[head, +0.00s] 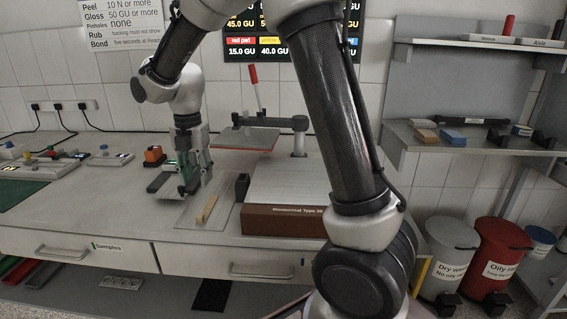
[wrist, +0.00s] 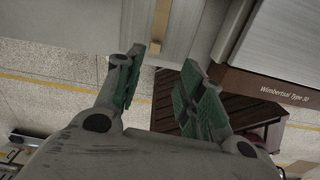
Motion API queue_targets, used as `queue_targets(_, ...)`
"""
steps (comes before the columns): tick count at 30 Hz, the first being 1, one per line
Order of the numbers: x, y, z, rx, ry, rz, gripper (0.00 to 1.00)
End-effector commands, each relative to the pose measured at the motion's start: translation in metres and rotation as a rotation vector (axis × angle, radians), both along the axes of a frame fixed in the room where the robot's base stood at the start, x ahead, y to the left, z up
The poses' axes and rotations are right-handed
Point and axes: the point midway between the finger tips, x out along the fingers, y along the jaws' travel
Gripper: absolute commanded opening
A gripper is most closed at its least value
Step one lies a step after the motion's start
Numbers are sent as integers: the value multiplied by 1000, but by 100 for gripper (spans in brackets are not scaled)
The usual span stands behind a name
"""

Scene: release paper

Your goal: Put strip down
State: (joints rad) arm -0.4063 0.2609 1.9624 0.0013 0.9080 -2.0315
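My gripper (head: 179,185) hangs over the left part of the counter, at the near plate. In the wrist view its two green-padded fingers (wrist: 162,68) stand apart, and I see nothing held between them. A narrow tan strip (head: 207,209) lies on a pale flat plate (head: 188,217), just right of my gripper. The tan strip also shows in the wrist view (wrist: 160,24), beyond the fingertips and apart from them. The head view does not show clearly whether the fingers touch the plate.
A brown-fronted box labelled Wimbertsol Type 30 (head: 284,220) stands right of the strip, with a small dark block (head: 242,186) beside it. A press with a red lever (head: 254,85) stands behind. Small devices (head: 109,158) lie at left. Bins (head: 497,255) stand at right.

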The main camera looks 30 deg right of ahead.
Motion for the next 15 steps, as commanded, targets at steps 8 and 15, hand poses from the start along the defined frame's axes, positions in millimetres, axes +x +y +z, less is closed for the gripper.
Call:
queue_targets(8, -88, -101, 88, 106, -115, -912, 39)
queue_targets(15, -201, -170, 114, 298, -168, -1855, 39)
